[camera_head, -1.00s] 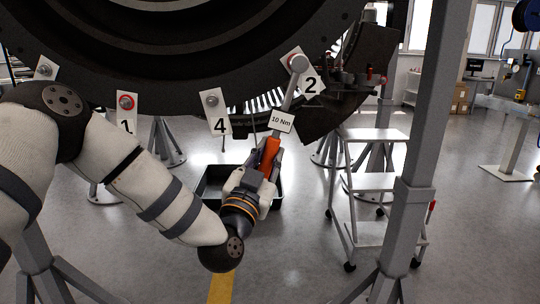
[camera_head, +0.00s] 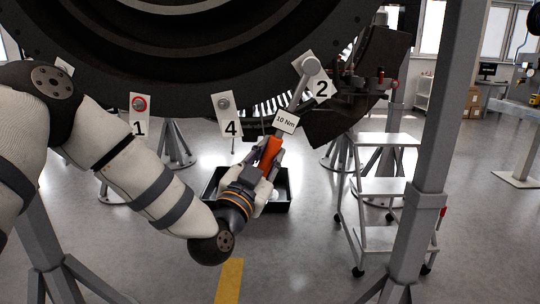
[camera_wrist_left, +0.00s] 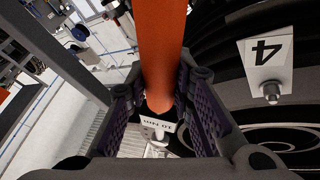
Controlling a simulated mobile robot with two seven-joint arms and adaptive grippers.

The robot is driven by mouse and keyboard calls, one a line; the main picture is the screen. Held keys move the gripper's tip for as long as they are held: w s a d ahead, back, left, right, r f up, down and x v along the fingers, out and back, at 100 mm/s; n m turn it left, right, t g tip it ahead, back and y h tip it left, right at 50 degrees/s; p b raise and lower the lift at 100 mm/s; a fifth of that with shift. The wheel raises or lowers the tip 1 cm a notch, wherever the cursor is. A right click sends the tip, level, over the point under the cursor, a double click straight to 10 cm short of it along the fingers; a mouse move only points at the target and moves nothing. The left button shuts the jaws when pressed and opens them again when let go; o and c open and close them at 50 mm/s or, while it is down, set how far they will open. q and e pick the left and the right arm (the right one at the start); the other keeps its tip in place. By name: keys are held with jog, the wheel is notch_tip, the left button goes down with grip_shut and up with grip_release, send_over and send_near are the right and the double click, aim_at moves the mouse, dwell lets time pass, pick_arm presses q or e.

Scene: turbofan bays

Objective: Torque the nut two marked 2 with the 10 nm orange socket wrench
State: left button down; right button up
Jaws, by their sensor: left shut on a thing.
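My left gripper (camera_head: 264,166) is shut on the orange handle of the 10 Nm socket wrench (camera_head: 271,151). The wrench points up and to the right, and its white label reads 10 Nm. Its round head (camera_head: 310,66) is over the nut position on the plate marked 2 (camera_head: 320,86) and hides that nut. I cannot tell whether the head is fully seated. In the left wrist view the orange handle (camera_wrist_left: 162,50) runs between the purple-padded fingers. My right gripper is not in view.
Plates marked 1 (camera_head: 139,121) and 4 (camera_head: 230,128), each with a nut, hang on the dark engine ring (camera_head: 190,85). A black tray (camera_head: 283,205) lies on the floor below. A white step cart (camera_head: 385,190) and a grey post (camera_head: 432,130) stand at the right.

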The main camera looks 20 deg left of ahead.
pick_arm(q)
jog(key=shift+w+d+f+n+y, duration=0.25)
jog(key=shift+d+f+n+y, duration=0.1)
jog(key=shift+d+n, duration=0.2)
jog(key=s+d, duration=0.2)
jog(key=s, duration=0.3)
jog(key=shift+s+r, duration=0.15)
jog(key=shift+s, duration=0.25)
